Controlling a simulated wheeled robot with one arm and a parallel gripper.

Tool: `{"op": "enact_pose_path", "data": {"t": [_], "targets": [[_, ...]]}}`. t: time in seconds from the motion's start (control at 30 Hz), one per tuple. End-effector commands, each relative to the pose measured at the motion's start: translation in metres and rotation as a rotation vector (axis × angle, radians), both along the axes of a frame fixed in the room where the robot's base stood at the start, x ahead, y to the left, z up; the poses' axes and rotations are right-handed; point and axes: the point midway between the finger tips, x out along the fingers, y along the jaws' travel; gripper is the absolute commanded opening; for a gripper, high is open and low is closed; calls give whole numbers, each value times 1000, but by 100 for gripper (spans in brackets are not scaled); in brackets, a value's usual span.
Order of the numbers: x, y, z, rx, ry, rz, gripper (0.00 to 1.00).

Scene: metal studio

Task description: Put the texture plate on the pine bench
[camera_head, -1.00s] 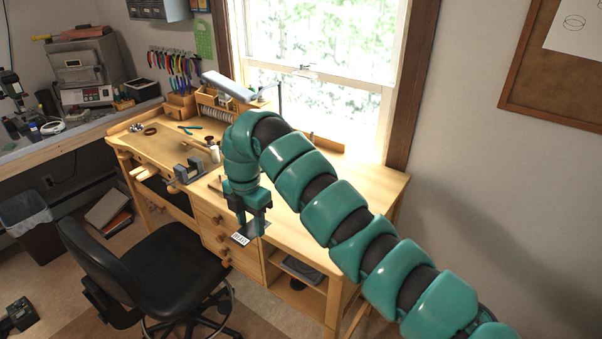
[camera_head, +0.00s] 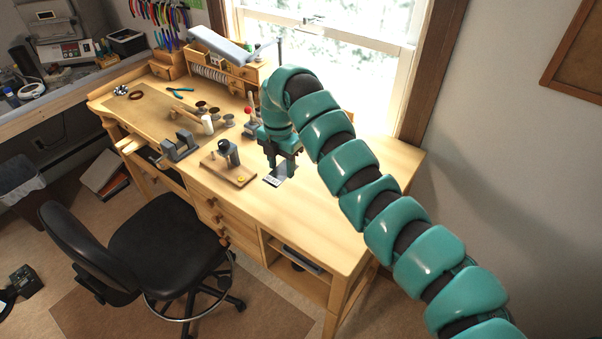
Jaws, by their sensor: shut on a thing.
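My gripper (camera_head: 285,163) is over the middle of the pine bench (camera_head: 325,225), just right of a small wooden-based tool. It is shut on the texture plate (camera_head: 278,178), a small grey metal plate with a white patterned patch at its left end. The plate is low over the bench top; I cannot tell whether it touches the wood. The fingers hide part of the plate.
A wooden-based tool (camera_head: 229,170) stands close left of the plate. A grey vise (camera_head: 178,147) sits at the bench's front edge. The right part of the bench top is clear. A black chair (camera_head: 160,240) stands in front, and a window is behind.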

Motion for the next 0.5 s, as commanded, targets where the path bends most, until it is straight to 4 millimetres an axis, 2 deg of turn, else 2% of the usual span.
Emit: {"op": "enact_pose_path", "data": {"t": [0.07, 0.3, 0.5], "targets": [[8, -12, -4, 1, 3, -2, 21], [26, -37, -39, -3, 3, -2, 21], [33, -46, -57, -3, 1, 0, 21]]}}
